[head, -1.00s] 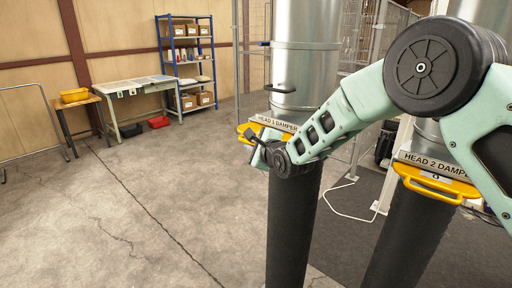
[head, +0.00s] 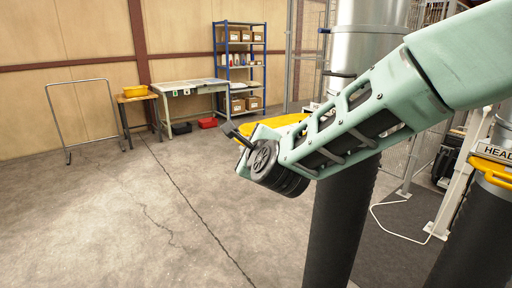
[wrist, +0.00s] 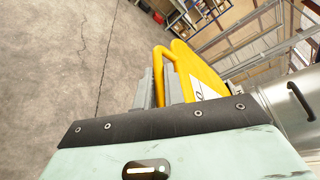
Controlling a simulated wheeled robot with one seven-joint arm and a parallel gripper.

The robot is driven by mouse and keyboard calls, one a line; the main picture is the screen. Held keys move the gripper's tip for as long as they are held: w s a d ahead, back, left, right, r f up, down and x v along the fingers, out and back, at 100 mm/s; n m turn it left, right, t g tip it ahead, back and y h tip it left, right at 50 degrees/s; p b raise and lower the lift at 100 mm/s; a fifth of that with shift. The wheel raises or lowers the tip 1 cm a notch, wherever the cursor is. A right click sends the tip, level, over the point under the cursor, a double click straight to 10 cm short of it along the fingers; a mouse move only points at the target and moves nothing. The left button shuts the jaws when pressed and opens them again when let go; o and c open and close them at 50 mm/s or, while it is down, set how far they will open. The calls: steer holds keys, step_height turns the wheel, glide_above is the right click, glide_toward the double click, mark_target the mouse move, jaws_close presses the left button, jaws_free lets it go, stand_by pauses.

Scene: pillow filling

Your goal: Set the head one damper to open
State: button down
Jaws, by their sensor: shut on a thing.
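The yellow head one damper slide (head: 283,121) juts out to the left of the left duct, partly hidden behind my arm. In the wrist view its yellow plate and looped handle (wrist: 168,54) rise beyond my gripper. My gripper (wrist: 160,88) is shut on the handle, with one grey finger on each side of the yellow bar. A white patch with a dark mark shows on the plate in the wrist view, only partly readable. My arm hides the damper's label in the head view.
The head two damper (head: 494,165) with its yellow handle is at the right edge. A metal duct (head: 362,45) rises above a dark hose (head: 340,225). A workbench (head: 190,88) and blue shelf stand at the back. Floor to the left is clear.

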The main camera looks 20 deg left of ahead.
steer(key=shift+s+a+f, duration=0.1)
steer(key=shift+s+a, duration=0.15)
steer(key=shift+s, duration=0.05)
steer(key=c, duration=1.5)
jaws_free()
steer(key=shift+s, duration=0.1)
steer(key=b+v, duration=0.5)
steer(key=v, duration=1.2)
steer(key=shift+d, duration=0.25)
